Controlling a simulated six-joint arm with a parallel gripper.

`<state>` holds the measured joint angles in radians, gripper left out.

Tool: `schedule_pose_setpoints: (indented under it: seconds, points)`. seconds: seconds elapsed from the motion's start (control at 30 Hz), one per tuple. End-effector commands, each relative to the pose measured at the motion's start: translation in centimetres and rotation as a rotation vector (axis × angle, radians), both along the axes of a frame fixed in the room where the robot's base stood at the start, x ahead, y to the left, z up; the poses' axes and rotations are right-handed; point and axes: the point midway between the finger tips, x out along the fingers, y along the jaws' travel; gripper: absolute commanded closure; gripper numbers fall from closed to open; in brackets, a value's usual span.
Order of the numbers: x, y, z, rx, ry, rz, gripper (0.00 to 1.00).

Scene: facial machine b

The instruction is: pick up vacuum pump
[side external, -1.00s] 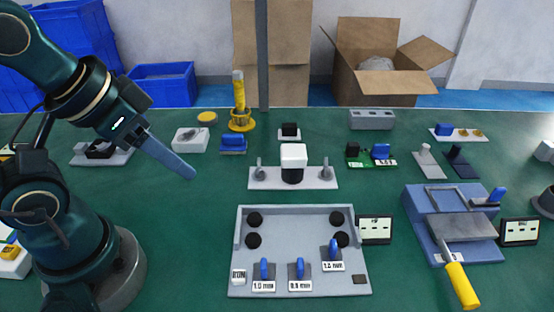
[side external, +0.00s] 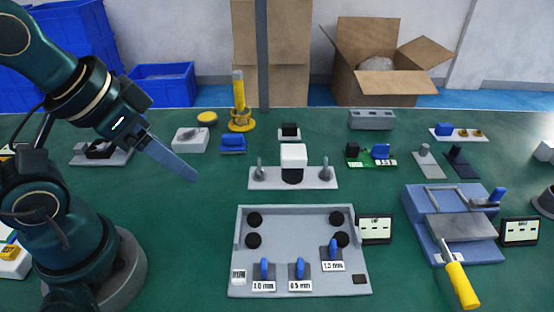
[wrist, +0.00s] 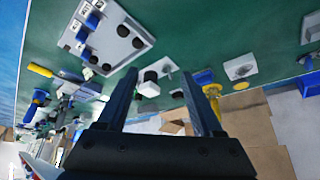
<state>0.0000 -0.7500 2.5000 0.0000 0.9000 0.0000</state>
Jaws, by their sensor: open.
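No part is clearly labelled as the vacuum pump. A black unit with a white block-shaped top (side external: 293,156) stands upright between two grey posts on a light grey plate (side external: 262,183) at mid-table; it may be the pump, but I cannot be sure. My gripper (side external: 193,177) hangs above the table to its left, clear of it, pointing down and right. In the wrist view my gripper (wrist: 158,76) shows two dark fingers spread apart with nothing between them. The white-topped unit shows there beyond the fingers (wrist: 150,76).
A grey tray with black knobs and blue switches (side external: 300,225) lies in front. A blue machine with a yellow handle (side external: 450,215) stands right. Behind are a yellow post (side external: 239,100), a blue part (side external: 233,145) and a white box (side external: 190,139). Green table between gripper and plate is bare.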

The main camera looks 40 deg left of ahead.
Motion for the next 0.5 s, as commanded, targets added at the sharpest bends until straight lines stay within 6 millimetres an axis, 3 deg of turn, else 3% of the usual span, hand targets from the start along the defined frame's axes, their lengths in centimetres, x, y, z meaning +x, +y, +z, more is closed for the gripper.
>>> schedule_pose_setpoints:
  seconds: [0.03,0.07,0.33,0.5]
  points:
    - [0.00,0.00,0.00,0.000,0.000,0.000,0.08]
    - [0.00,0.00,0.00,0.000,0.000,0.000,0.00]
    - [0.00,0.00,0.00,0.006,0.000,-0.011,0.00]
    - [0.57,-0.32,0.80,0.049,-0.029,-0.120,0.00]
